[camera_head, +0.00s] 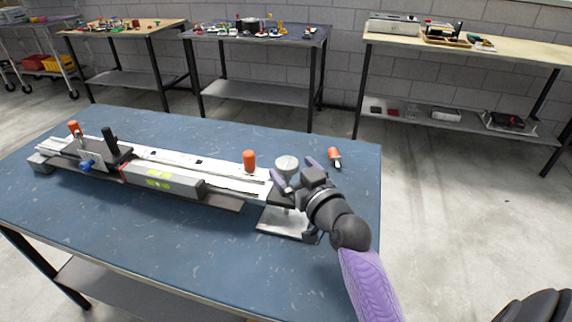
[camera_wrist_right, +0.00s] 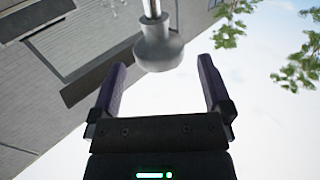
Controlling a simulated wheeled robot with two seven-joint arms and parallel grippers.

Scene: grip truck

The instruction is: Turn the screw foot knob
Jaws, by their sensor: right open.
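The round grey screw foot knob (camera_head: 287,162) shows at the right end of a long rail assembly (camera_head: 160,168) on the blue table. In the right wrist view the knob (camera_wrist_right: 158,54) hangs from a shiny shaft and widens toward its lower end. My right gripper (camera_head: 294,170) is open, with its purple fingers on either side of the knob in the head view. In the right wrist view the fingers (camera_wrist_right: 160,72) stand apart, with the knob near the gap between their tips. A clear space shows on both sides of it. My left gripper is not in view.
The blue table (camera_head: 200,265) has free room in front of the rail. An orange-handled tool (camera_head: 334,157) lies to the right of the gripper. A metal plate (camera_head: 272,228) is under my right wrist. Cluttered workbenches stand behind.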

